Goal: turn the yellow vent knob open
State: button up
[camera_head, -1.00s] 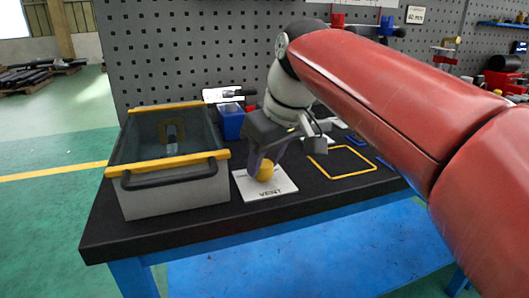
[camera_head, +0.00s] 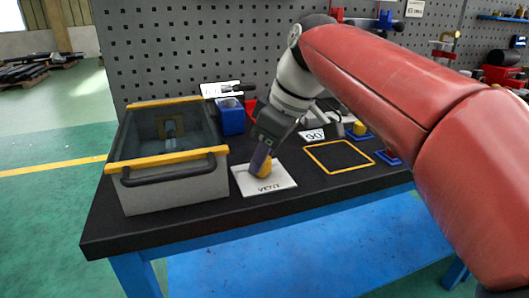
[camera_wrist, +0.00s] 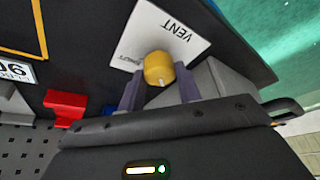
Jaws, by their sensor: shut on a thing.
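The yellow vent knob (camera_head: 265,168) stands on a white plate (camera_head: 277,184) marked VENT, on the black bench top. In the wrist view the knob (camera_wrist: 159,68) shows a pale mark on its edge near the gripper. My gripper (camera_head: 259,162) points down at the knob from above, and its fingers partly cover it in the head view. In the wrist view my gripper (camera_wrist: 158,88) has one finger on each side of the knob and is shut on it. Part of the plate's smaller lettering is hard to read.
A grey box (camera_head: 178,190) with yellow edges and a black handle stands left of the plate. A blue bin (camera_head: 231,117) is behind. A yellow square outline (camera_head: 340,170) and blue-based parts (camera_head: 388,157) lie to the right. A pegboard (camera_head: 190,50) backs the bench.

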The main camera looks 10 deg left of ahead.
jog(key=o, duration=1)
jog(key=v, duration=0.7)
jog(key=shift+d+r, duration=0.2)
jog(key=shift+r, duration=0.15)
